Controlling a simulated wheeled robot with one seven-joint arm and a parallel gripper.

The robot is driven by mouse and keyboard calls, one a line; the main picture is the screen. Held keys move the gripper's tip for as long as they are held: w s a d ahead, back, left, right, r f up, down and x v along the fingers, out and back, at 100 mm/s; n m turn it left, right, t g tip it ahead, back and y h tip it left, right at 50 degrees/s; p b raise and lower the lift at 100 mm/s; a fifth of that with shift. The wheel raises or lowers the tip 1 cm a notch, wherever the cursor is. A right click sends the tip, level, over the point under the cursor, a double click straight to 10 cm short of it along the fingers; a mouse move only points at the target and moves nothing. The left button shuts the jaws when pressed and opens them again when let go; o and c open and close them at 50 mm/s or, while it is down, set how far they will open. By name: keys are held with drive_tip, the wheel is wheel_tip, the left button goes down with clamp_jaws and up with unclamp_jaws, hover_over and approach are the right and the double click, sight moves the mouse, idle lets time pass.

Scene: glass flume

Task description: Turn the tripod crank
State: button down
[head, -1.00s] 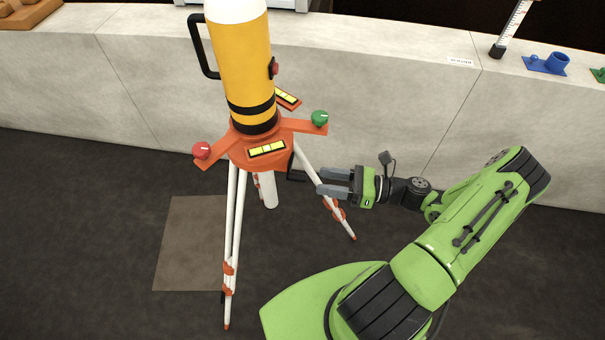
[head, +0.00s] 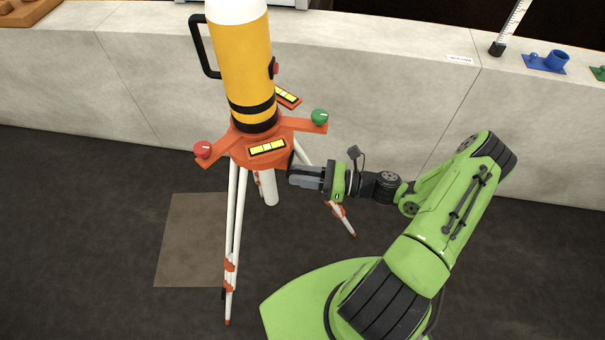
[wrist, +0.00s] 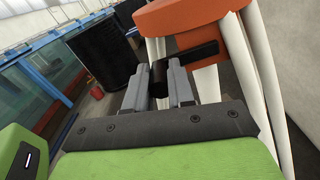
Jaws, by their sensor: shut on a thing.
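The tripod (head: 233,230) has white legs and an orange head (head: 240,152), with a yellow cylindrical instrument (head: 246,60) upright on top. My gripper (head: 291,175) is just right of and below the tripod head. In the wrist view, my gripper (wrist: 158,92) has its grey fingers on either side of the black crank handle (wrist: 158,77). The black crank arm (wrist: 195,53) runs right from the handle, under the orange head (wrist: 180,14). The gripper is shut on the handle. In the head view the fingers hide most of the crank.
A red knob (head: 203,150) and a green knob (head: 319,117) sit on the head's arms. A tripod leg (head: 341,217) stands close below my gripper. A pale wall (head: 400,90) runs behind, with a blue fitting (head: 546,62) on top. A brown floor patch (head: 190,240) lies left.

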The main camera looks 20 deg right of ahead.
drive_tip(key=shift+f, duration=0.1)
idle(0.3)
drive_tip(key=n+b, duration=0.1)
drive_tip(key=f+n+b, duration=0.1)
drive_tip(key=shift+w+f+n, duration=0.1)
drive_tip(key=shift+f+n, duration=0.15)
drive_tip(key=shift+n, duration=0.05)
drive_tip(key=w+d+f+n+b, duration=0.3)
drive_tip(key=n+b, duration=0.8)
drive_tip(key=n, duration=0.5)
drive_tip(key=shift+w+d+f+b, duration=0.15)
drive_tip(key=shift+w+f+b, duration=0.25)
drive_tip(key=shift+w+f, duration=0.7)
drive_tip(key=shift+w+r+n, duration=0.2)
drive_tip(key=shift+r+n, duration=0.05)
drive_tip(key=shift+n, duration=0.05)
drive_tip(key=c, duration=1)
unclamp_jaws()
drive_tip(key=shift+o, duration=0.2)
